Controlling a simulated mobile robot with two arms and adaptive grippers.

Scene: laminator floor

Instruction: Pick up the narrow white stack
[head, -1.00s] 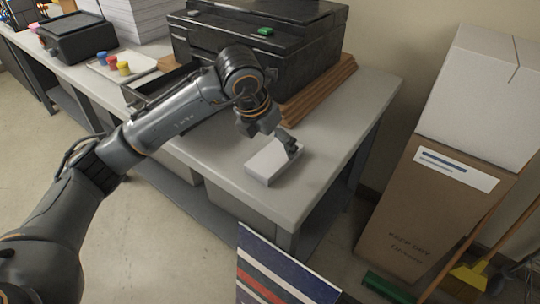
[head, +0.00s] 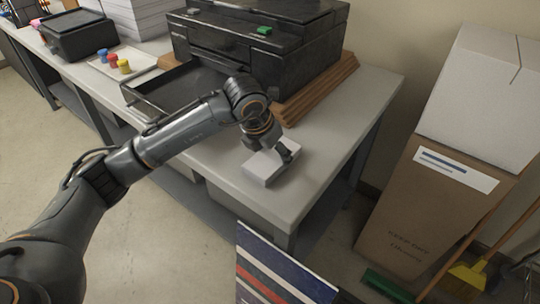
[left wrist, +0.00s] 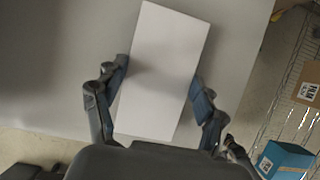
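The narrow white stack (head: 264,169) lies on the grey table (head: 330,130) near its front corner in the head view. In the left wrist view the stack (left wrist: 160,75) is a white oblong between the two fingers. My left gripper (head: 274,152) is low over the stack, fingers on either side of it. In the left wrist view the gripper (left wrist: 158,92) is open around the stack, with both fingers close to its long sides; whether they touch it I cannot tell. My right gripper does not show.
A black printer (head: 255,45) on a wooden board (head: 318,92) stands just behind the stack. A tall brown carton (head: 420,210) stands right of the table. A striped panel (head: 280,268) stands in front.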

